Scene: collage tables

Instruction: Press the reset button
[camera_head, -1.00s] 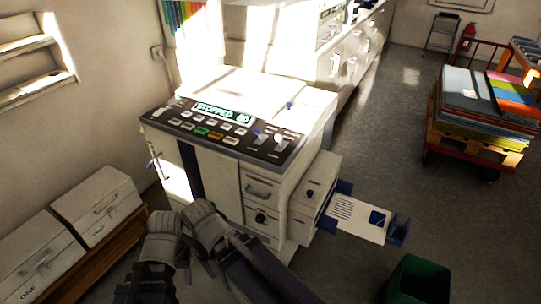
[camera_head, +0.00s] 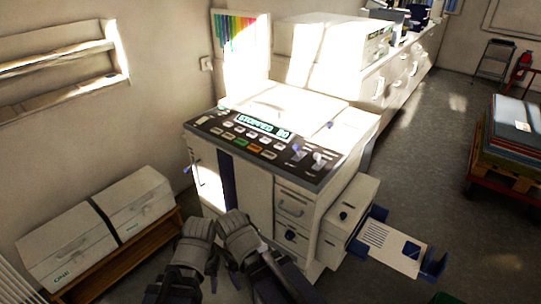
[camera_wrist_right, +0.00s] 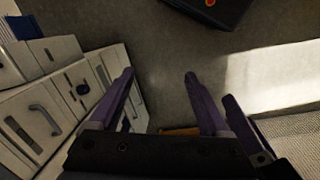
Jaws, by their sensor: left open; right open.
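A pale copier-like machine (camera_head: 255,195) stands in the middle of the head view. Its dark sloping panel (camera_head: 218,132) has a lit display (camera_head: 263,126) that seems to read "STOPPED 80". Below it are several small buttons, including a green one (camera_head: 240,142) and an orange one (camera_head: 254,149). Their labels are too small to read, so I cannot tell which is reset. My left gripper (camera_head: 213,283) is low in front of the machine, below the panel and apart from the buttons. My right gripper (camera_wrist_right: 160,78) is open and empty over the floor in the wrist view.
Two pale boxes (camera_head: 70,245) sit on a low wooden bench (camera_head: 125,262) at left. A tray with a printed sheet (camera_head: 392,246) juts from the machine's right side. A loaded pallet cart (camera_head: 505,185) stands at far right. Grey floor (camera_head: 430,170) between is clear.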

